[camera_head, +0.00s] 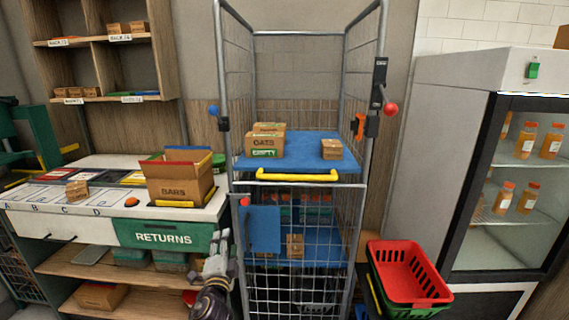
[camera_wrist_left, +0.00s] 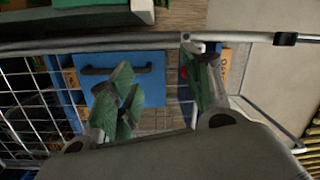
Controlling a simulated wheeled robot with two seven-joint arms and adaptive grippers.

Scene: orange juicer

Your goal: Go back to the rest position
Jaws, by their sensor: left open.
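My left gripper (camera_head: 219,243) is low in the middle of the head view, in front of the shelf unit's right end and just left of the wire roll cage (camera_head: 300,215). It is empty. In the left wrist view its two green-padded fingers (camera_wrist_left: 165,82) stand apart, with the cage's mesh and a blue panel (camera_wrist_left: 135,80) behind them. The blue panel also shows in the head view (camera_head: 264,229). I cannot tell how near the fingers are to the cage. My right gripper is not in view.
The counter (camera_head: 100,215) with an open carton (camera_head: 180,178) stands to the left. The cage's upper blue shelf (camera_head: 300,158) holds small boxes. A red basket (camera_head: 405,272) stands at the lower right, before a glass-door fridge (camera_head: 515,190) with several orange bottles.

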